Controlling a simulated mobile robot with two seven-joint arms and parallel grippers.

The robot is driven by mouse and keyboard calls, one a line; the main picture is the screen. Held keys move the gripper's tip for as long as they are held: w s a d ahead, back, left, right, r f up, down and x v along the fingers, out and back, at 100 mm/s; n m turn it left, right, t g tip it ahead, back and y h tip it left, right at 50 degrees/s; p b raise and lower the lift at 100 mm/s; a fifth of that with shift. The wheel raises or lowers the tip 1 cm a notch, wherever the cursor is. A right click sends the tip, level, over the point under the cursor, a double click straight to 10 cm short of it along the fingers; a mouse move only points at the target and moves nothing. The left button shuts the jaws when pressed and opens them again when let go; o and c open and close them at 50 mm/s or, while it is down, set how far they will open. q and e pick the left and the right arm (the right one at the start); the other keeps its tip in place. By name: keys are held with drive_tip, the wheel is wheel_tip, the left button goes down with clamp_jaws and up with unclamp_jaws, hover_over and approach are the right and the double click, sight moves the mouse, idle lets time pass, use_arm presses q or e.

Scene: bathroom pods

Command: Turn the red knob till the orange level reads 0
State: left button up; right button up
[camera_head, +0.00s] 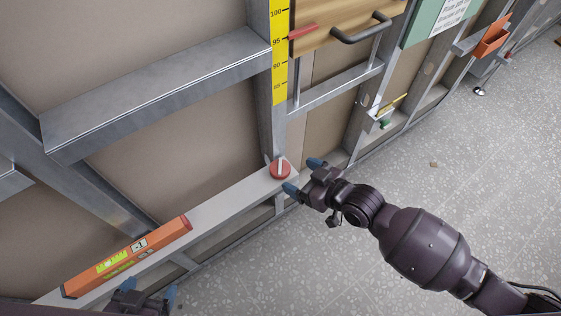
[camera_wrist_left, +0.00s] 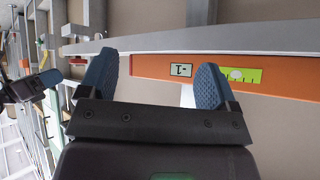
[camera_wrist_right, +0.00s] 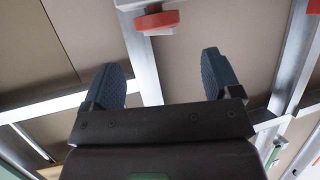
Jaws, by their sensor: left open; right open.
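The red knob (camera_head: 280,169) with a pale bar across it sits on the right end of a metal rail. It also shows at the top of the right wrist view (camera_wrist_right: 157,20). The orange level (camera_head: 128,257) lies along the rail's left part, and its display reads -1. It also shows in the left wrist view (camera_wrist_left: 222,70), upside down. My right gripper (camera_head: 303,176) is open and empty, just right of the knob, apart from it. My left gripper (camera_head: 146,290) is open and empty, below the level at the picture's bottom edge; contact with the level cannot be told.
The metal rail (camera_head: 232,193) is bare between level and knob. A yellow measuring strip (camera_head: 280,60) stands on the upright above the knob. A wooden panel with a dark handle (camera_head: 360,28) is at the top. Speckled floor (camera_head: 400,180) is clear at the right.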

sight(282, 167)
drive_tip(key=b+x, duration=0.1)
drive_tip(key=x, duration=0.5)
drive_tip(key=shift+w+a+f+b, duration=0.2)
drive_tip(key=shift+f+b, duration=0.15)
drive_tip(key=shift+f, duration=0.05)
drive_tip(key=shift+w+a+f, duration=0.15)
drive_tip(key=shift+w+a, duration=0.25)
drive_tip(key=shift+a, duration=0.05)
use_arm(q)
drive_tip(key=shift+w+d+r+m+t, duration=0.1)
drive_tip(key=shift+w+d+m+t, duration=0.1)
drive_tip(key=shift+w, duration=0.25)
drive_tip(key=shift+w+d+m+t, duration=0.1)
drive_tip(key=shift+w+d, duration=0.05)
drive_tip(key=shift+w, duration=0.25)
use_arm(e)
drive_tip(key=shift+c, duration=0.2)
